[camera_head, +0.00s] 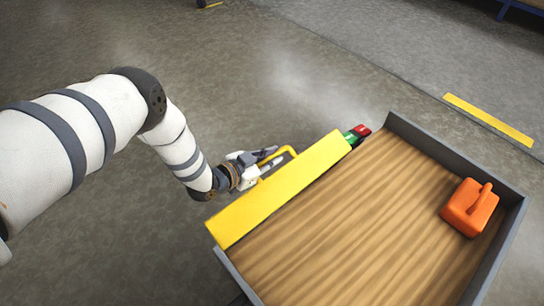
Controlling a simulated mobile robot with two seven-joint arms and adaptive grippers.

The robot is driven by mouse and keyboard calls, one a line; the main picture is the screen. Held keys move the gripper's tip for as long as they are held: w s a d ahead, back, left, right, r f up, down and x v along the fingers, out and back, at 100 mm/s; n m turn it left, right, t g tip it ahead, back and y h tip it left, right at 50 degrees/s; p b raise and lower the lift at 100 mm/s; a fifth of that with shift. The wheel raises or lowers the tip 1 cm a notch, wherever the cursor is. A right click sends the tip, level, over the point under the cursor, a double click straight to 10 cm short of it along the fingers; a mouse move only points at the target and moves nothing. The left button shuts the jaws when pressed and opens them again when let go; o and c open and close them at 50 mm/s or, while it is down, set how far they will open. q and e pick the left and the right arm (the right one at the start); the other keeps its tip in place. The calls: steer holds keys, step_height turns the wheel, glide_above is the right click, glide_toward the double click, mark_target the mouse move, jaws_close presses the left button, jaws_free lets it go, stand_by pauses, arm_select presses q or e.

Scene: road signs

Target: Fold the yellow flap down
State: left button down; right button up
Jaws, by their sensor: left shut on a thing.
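The yellow flap (280,190) is a long flat bar along the left edge of a wood-topped platform (350,225). A yellow handle (290,151) sticks out from its outer side. My left gripper (268,159) is at this handle, on the side away from the platform, and is shut on it. The fingers are small in the view and partly overlap the handle. My right gripper is not in view.
An orange canister (469,207) stands on the platform at the right. Grey rims (455,152) edge the platform's far and right sides. A green and red piece (356,134) sits at the flap's far end. Open concrete floor lies around, with a yellow floor stripe (488,120) beyond.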

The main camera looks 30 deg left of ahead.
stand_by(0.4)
arm_select(q)
steer(key=c, duration=1.9)
jaws_free()
steer(key=v, duration=1.2)
